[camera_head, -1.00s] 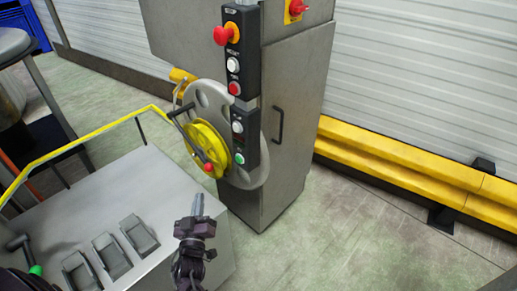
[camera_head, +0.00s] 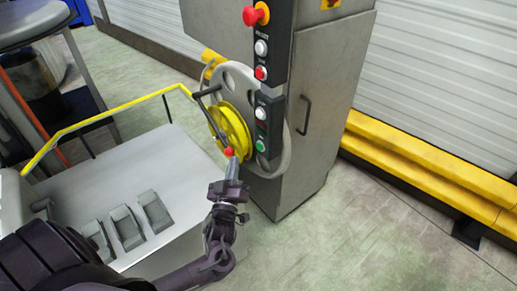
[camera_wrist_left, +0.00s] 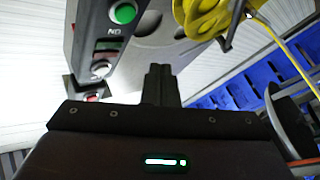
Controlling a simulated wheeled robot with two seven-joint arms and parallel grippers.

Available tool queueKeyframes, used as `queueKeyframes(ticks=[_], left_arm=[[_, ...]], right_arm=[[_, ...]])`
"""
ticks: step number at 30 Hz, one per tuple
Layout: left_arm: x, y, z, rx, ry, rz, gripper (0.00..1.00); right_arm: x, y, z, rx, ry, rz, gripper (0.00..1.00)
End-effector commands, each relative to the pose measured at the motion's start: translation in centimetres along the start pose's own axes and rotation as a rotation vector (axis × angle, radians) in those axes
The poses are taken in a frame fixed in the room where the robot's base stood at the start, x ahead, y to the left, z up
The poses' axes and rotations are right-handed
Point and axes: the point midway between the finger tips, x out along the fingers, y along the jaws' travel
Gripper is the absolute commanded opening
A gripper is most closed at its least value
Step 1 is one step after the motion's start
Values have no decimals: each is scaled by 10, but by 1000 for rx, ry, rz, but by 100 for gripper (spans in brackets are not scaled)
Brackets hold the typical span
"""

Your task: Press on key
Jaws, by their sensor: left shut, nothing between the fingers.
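The control panel (camera_head: 270,105) is a tall dark strip on the corner of a grey metal cabinet. It bears a red emergency knob (camera_head: 253,16), a white button (camera_head: 261,47), a red button (camera_head: 260,72), a lower white button (camera_head: 260,112) and a green button (camera_head: 260,145). My left gripper (camera_head: 233,170) is shut and empty, pointing up just below and left of the green button, apart from the panel. In the left wrist view the shut fingers (camera_wrist_left: 160,80) lie below and right of the green button (camera_wrist_left: 123,12); a white button (camera_wrist_left: 101,69) is nearer them. My right gripper is not in view.
A grey disc with a yellow reel (camera_head: 231,130) and a red-tipped crank (camera_head: 229,152) sits left of the panel, close to my gripper. A yellow rail (camera_head: 110,113) edges the grey platform (camera_head: 150,165). A yellow barrier (camera_head: 430,165) runs along the right wall.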

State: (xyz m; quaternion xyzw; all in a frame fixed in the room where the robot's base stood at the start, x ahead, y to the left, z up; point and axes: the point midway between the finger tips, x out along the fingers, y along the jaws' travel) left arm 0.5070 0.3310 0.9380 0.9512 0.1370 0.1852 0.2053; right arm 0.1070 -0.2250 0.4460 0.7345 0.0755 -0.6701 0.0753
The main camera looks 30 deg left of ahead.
Motion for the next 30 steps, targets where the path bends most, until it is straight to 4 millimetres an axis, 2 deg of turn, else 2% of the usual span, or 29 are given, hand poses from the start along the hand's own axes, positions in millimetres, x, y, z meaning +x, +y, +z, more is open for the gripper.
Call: queueKeyframes(ticks=[3, 12, 30], left_arm=[[12, 9, 12, -3, 1, 1, 0], [35, 25, 28, -1, 1, -1, 0], [41, 29, 30, 0, 0, -1, 0]], right_arm=[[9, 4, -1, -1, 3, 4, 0], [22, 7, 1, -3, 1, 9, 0], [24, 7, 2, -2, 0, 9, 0]])
